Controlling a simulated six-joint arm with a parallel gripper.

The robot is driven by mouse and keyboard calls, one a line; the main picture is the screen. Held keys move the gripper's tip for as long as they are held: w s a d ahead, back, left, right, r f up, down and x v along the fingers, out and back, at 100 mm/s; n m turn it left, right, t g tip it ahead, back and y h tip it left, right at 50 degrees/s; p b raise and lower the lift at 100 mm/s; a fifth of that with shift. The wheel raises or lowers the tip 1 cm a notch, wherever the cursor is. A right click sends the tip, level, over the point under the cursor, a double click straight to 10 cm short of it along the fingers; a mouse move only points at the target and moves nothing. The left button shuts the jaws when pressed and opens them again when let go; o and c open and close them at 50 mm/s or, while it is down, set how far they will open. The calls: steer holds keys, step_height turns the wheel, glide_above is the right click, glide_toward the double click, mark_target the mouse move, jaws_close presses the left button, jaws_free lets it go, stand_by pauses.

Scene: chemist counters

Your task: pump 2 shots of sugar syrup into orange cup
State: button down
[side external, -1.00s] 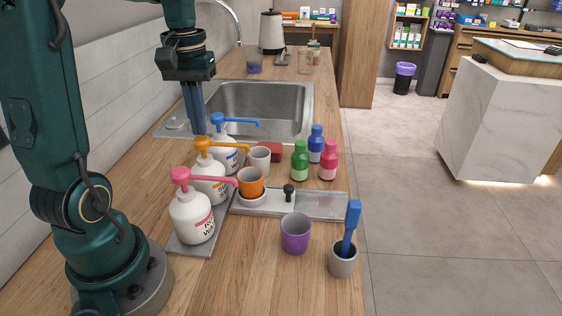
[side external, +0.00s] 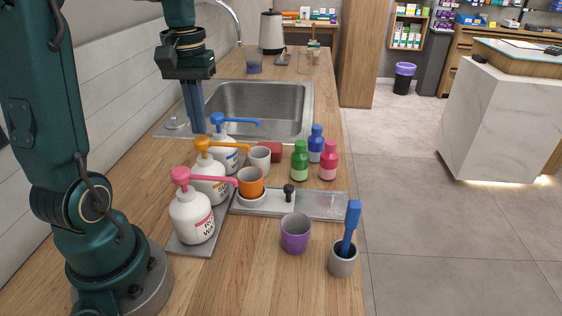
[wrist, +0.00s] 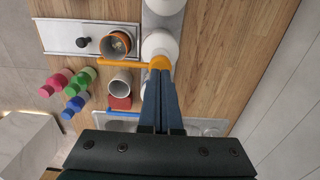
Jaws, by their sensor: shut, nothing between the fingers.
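The orange cup (side external: 250,183) stands upright on a white round base on a grey tray. Its inside shows in the wrist view (wrist: 117,44), with something small and pale at the bottom. Three white pump bottles stand in a row to its left: pink-topped (side external: 192,215), orange-topped (side external: 209,187) and blue-topped (side external: 222,157). I cannot tell from the labels which one is sugar syrup. The orange spout (wrist: 122,64) points toward the cups. My gripper (side external: 198,132) is shut and empty, pointing down just above the orange pump head (side external: 206,143); I cannot tell whether they touch.
A white cup (side external: 260,160) stands behind the orange cup, near a red block (side external: 275,151). Green (side external: 299,161), blue (side external: 316,143) and pink (side external: 329,161) bottles stand to the right. A purple cup (side external: 295,233) and a grey holder (side external: 343,260) are in front. The sink (side external: 258,108) lies behind.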

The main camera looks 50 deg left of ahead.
steer(key=shift+f, duration=1.25)
steer(key=shift+r, duration=1.5)
step_height(320, 180, up, 6)
